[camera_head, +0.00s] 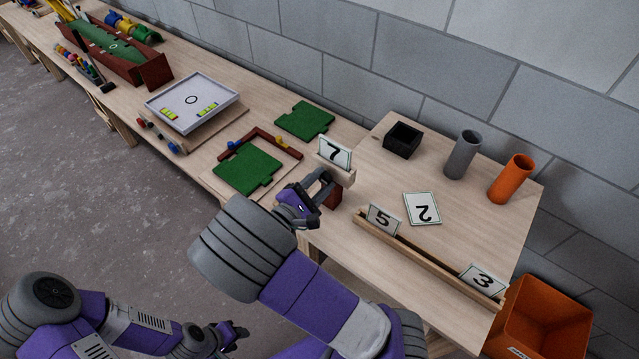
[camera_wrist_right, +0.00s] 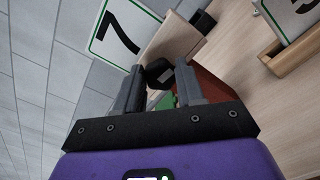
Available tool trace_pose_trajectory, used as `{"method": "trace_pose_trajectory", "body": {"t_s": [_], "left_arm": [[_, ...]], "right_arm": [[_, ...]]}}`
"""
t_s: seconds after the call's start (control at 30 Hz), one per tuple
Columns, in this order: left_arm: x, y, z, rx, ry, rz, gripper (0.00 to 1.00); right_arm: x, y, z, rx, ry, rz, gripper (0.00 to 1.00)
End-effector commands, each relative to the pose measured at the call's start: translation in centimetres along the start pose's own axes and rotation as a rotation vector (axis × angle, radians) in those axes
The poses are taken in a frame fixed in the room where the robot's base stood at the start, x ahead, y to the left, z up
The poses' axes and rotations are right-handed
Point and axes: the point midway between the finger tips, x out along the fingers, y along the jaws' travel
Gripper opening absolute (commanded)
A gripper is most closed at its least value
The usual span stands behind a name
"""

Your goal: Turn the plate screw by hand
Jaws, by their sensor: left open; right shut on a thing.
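A light wooden plate (camera_head: 346,177) sits at the top of a dark red block (camera_head: 333,197) on the bench, with a white card marked 7 (camera_head: 335,153) at it. In the right wrist view, a black faceted knob (camera_wrist_right: 159,71), seemingly the plate screw, is between my right fingertips (camera_wrist_right: 160,82) in front of the wooden plate (camera_wrist_right: 172,42). My right gripper (camera_head: 322,187) is shut on this knob; in the head view the gripper hides it. My left gripper (camera_head: 238,335) is open and empty, low in front of the bench.
To the right are a card rail (camera_head: 425,258) with cards 5 (camera_head: 382,219) and 3 (camera_head: 483,281), a flat card 2 (camera_head: 423,208), a black box (camera_head: 403,140), and grey (camera_head: 463,155) and orange (camera_head: 511,179) tubes. Green pieces (camera_head: 247,170) and a white tray (camera_head: 190,98) lie left.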

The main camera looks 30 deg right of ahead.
Motion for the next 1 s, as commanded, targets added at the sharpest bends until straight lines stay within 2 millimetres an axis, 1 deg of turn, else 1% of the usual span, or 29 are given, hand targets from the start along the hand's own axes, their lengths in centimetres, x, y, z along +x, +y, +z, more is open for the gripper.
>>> {"method": "trace_pose_trajectory", "body": {"t_s": [0.03, 0.57, 1.0], "left_arm": [[0.4, -0.2, 0.0, 0.000, 0.000, 0.000, 0.43], [3.6, -1.4, -0.2, 0.000, 0.000, 0.000, 0.43], [7.3, -2.7, -0.3, 0.000, 0.000, 0.000, 0.43]], "right_arm": [[0.0, -0.2, -0.2, 0.046, 0.003, -0.002, 0.07], [0.0, -0.5, -0.4, 0.551, 0.003, -0.002, 0.07], [0.0, -0.7, -0.6, 0.969, 0.003, -0.003, 0.07]]}}
